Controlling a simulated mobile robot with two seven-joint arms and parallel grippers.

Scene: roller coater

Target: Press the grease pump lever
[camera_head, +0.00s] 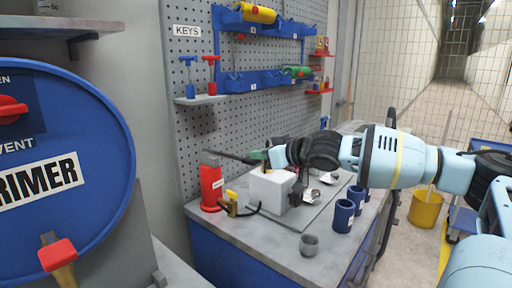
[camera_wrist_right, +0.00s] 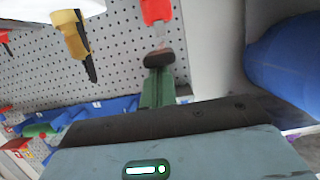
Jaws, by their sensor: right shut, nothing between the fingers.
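The grease pump (camera_head: 211,188) is a red cylinder standing on the bench, with a black lever (camera_head: 230,157) reaching right from its top. My right gripper (camera_head: 259,156) is shut and empty, with green fingers, at the lever's free end, above a white box. In the right wrist view, the closed green fingers (camera_wrist_right: 156,88) point at the black lever end (camera_wrist_right: 164,58), with a red part of the pump (camera_wrist_right: 155,10) behind it. The fingertips overlap the lever end; I cannot tell whether they touch. My left gripper is not in view.
The white box (camera_head: 270,192) stands close below my right gripper. A yellow fitting with a black hose (camera_head: 231,204), a grey cup (camera_head: 309,244) and blue cups (camera_head: 344,216) are on the bench. A pegboard (camera_head: 190,130) stands behind; a large blue drum (camera_head: 100,120) is at left.

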